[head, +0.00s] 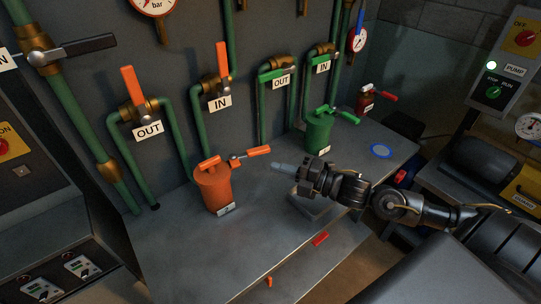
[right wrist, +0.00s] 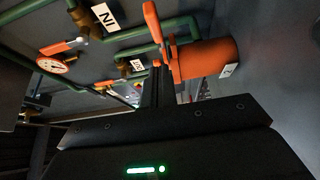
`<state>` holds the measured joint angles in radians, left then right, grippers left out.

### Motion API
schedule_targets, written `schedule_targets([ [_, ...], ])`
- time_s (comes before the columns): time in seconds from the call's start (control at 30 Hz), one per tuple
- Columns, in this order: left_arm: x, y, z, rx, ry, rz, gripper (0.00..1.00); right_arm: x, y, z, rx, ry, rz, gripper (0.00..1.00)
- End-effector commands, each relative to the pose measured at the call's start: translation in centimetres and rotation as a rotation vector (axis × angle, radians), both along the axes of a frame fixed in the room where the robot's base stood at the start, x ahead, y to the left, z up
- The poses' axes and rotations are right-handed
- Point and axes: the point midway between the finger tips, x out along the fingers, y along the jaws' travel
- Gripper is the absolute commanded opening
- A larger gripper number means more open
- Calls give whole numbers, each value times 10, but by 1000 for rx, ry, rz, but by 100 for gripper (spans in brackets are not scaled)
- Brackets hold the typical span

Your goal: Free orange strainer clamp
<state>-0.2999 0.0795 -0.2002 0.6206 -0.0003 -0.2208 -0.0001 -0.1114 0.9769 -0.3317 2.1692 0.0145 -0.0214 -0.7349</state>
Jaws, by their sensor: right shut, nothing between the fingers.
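The orange strainer (head: 214,190) stands upright on the grey bench, with a white label low on its front. It also shows in the right wrist view (right wrist: 208,58), lying sideways in the picture. Its clamp has an orange handle (head: 252,153) that sticks out to the right from the lid on a metal pivot. In the right wrist view an orange handle (right wrist: 153,22) shows just beyond the fingers. My right gripper (head: 276,166) is shut and empty, to the right of the strainer and just below the handle's end, apart from it as far as I can tell. My left gripper is not in view.
A green strainer (head: 319,132) with a green handle stands farther back. A small red item (head: 366,103) is behind it. Green pipes with orange valve levers (head: 133,84) line the wall. A red piece (head: 320,239) sits at the bench's front edge. The bench front left is clear.

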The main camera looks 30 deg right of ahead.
Motion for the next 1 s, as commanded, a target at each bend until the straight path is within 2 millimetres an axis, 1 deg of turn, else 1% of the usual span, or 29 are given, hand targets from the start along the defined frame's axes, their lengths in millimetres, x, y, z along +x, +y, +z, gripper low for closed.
schedule_targets([
  [0.03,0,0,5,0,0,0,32,8,6,4,4,-3,0,0],
  [0.07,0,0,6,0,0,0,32,12,9,4,3,-3,0,0],
  [0.2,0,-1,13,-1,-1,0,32,33,6,3,-1,-1,-1,0],
  [0.3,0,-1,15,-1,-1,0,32,42,4,2,-1,0,-1,0],
  [0.5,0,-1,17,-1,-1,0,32,51,3,0,-1,1,1,0],
  [0.8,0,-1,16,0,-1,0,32,51,3,0,-1,1,1,0],
  [0.87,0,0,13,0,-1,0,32,53,2,-1,-2,-1,9,0],
  [1.0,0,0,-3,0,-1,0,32,65,-1,-4,-4,-8,73,0],
])
